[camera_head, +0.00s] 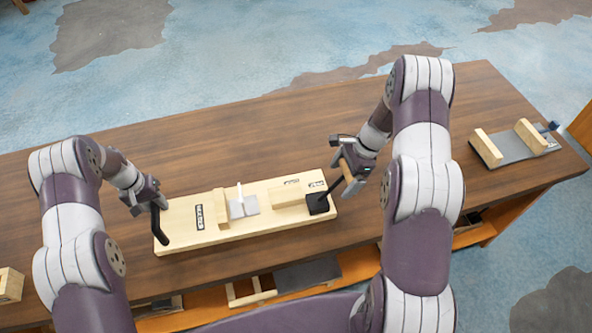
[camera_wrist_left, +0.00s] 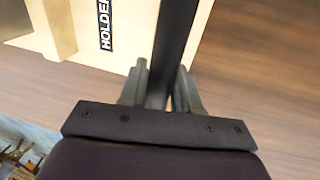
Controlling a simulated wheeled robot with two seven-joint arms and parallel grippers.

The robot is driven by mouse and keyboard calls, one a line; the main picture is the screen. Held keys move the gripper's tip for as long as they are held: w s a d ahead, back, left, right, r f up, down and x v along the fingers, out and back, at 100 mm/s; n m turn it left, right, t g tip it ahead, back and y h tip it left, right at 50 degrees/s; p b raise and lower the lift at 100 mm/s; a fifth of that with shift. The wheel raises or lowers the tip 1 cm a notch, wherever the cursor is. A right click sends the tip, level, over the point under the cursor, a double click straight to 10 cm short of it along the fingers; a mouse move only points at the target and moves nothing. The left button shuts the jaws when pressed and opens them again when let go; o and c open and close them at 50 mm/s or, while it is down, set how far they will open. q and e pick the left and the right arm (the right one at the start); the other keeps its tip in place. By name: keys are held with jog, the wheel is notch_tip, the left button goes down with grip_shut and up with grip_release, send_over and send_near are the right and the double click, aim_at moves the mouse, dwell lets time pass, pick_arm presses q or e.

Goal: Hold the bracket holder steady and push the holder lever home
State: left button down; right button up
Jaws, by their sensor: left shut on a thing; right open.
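The bracket holder (camera_head: 245,228) is a pale wooden board with wooden blocks, a grey plate and printed labels, lying on the table. Its left end carries a black bar handle (camera_head: 159,226). My left gripper (camera_head: 150,200) is shut on this handle; the left wrist view shows the dark bar (camera_wrist_left: 173,45) between both fingers (camera_wrist_left: 160,88). At the board's right end is the holder lever (camera_head: 329,191), a thin dark rod tilted up to the right from a black base (camera_head: 317,205). My right gripper (camera_head: 347,166) is open just above the rod's upper end; whether it touches is unclear.
A dark wooden table (camera_head: 270,140) bears everything. A grey plate with two wooden blocks (camera_head: 513,148) and a blue-ended part sits at its right end. Below the front edge, a shelf (camera_head: 360,264) holds wooden and grey parts. The table behind the board is clear.

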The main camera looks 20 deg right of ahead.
jog(key=c, duration=1.2)
jog(key=shift+a+r+h, duration=0.35)
jog(key=shift+a+h, duration=0.25)
jog(key=a+h, duration=0.2)
jog(key=a, duration=0.1)
jog(key=a+r+h, duration=0.1)
jog(key=a+h, duration=0.1)
jog(key=a, duration=0.1)
jog(key=shift+w+r+h, duration=0.15)
jog(key=shift+h, duration=0.25)
jog(key=a, duration=0.4)
jog(key=shift+a+f, duration=0.4)
jog(key=shift+c, duration=0.2)
jog(key=shift+a+f, duration=0.25)
jog(key=shift+a, duration=0.25)
jog(key=shift+a+f, duration=0.25)
jog(key=shift+a, duration=0.2)
jog(key=shift+d, duration=0.1)
jog(key=o, duration=1.2)
jog(key=shift+o, duration=0.2)
notch_tip(320, 180, up, 12)
jog(key=a, duration=0.1)
jog(key=shift+a, duration=0.15)
